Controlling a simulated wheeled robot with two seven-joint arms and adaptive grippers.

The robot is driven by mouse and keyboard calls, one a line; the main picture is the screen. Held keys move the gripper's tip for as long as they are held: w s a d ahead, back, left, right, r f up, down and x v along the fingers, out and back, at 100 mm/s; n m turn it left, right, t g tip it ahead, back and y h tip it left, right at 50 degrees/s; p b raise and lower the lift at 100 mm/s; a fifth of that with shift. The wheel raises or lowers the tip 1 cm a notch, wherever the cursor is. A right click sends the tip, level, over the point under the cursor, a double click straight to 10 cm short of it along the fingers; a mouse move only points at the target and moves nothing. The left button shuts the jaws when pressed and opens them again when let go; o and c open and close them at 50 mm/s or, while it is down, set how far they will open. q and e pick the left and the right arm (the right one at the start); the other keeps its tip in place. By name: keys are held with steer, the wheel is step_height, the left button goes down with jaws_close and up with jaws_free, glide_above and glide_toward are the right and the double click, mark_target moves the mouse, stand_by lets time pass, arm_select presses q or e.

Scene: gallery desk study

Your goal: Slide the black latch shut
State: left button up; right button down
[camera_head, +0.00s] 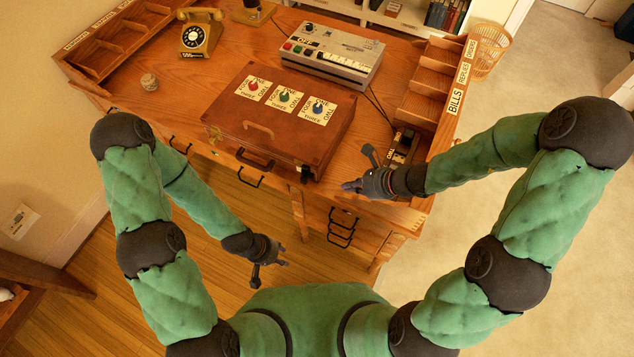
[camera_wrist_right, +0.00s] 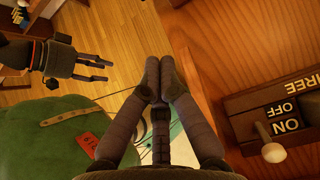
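I cannot pick out the black latch with certainty. My left gripper (camera_head: 283,262) hangs in front of the desk, over the floor. In the right wrist view its fingers (camera_wrist_right: 107,71) are apart and empty.
A dark switch panel (camera_wrist_right: 245,122) with a pale knob (camera_wrist_right: 273,152) is close beside my right gripper. The desk (camera_head: 185,100) also bears a yellow telephone (camera_head: 201,35), a grey device (camera_head: 330,50) and wooden trays (camera_head: 432,85). Black drawer handles (camera_head: 341,228) stick out in front.

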mark_target(306, 176)
steer(key=b+x, duration=0.4)
steer(key=x, duration=0.5)
steer(key=shift+a+f, duration=0.1)
steer(key=shift+f, duration=0.2)
arm_select(q)
steer(key=shift+f+b, duration=0.3)
steer(key=shift+f, duration=2.2)
arm_select(e)
steer(key=shift+w+a+r, duration=0.1)
steer(key=shift+w+a, duration=0.35)
steer(key=shift+a, duration=0.4)
steer(key=shift+w+a+r, duration=0.1)
steer(key=shift+w+a, duration=0.4)
steer(key=shift+a, duration=0.35)
